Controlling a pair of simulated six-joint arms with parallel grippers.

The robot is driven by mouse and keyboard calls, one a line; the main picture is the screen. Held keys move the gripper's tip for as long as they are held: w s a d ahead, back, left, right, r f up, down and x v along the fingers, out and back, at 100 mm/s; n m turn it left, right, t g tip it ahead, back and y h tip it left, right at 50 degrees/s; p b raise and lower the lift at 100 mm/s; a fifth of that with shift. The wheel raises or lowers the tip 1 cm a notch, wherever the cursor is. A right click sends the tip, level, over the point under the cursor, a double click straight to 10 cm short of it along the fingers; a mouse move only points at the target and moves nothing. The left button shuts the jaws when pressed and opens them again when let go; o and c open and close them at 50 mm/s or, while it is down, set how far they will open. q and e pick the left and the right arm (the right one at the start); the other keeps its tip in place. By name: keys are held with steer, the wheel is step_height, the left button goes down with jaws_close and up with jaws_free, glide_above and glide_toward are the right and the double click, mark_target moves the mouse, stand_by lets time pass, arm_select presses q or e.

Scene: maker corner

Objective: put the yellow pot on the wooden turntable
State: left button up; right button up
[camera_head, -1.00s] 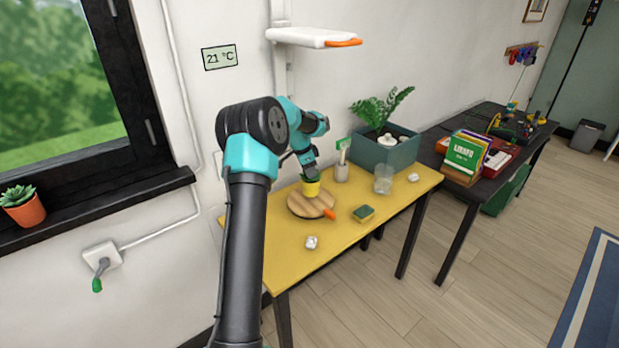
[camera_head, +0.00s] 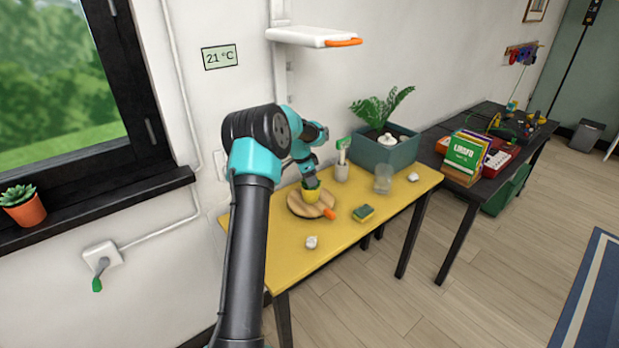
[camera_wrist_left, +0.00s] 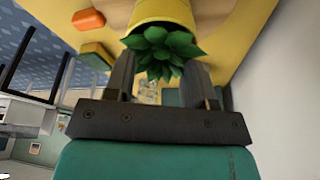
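The yellow pot (camera_head: 312,196) with a green succulent stands upright, apparently on the round wooden turntable (camera_head: 297,206). My left gripper (camera_head: 308,180) is just above and behind the pot. In the left wrist view the pot (camera_wrist_left: 160,14) is at the top, with its leaves toward me. My left gripper's fingers (camera_wrist_left: 162,62) are spread to either side of the leaves, and the fingertips look short of the pot's wall. The leaves hide part of the pot's rim. An orange piece (camera_head: 330,214) sits at the turntable's front right edge. My right gripper is not in view.
The yellow table (camera_head: 280,250) also holds a sponge (camera_head: 363,213), a crumpled white piece (camera_head: 311,242), a clear glass (camera_head: 384,180), a cup with a brush (camera_head: 341,172) and a planter box (camera_head: 392,152). A white shelf (camera_head: 310,37) juts from the wall above.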

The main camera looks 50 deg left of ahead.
arm_select(q)
steer(key=shift+o, duration=0.6)
steer(key=shift+r, duration=0.2)
steer(key=v, duration=1.2)
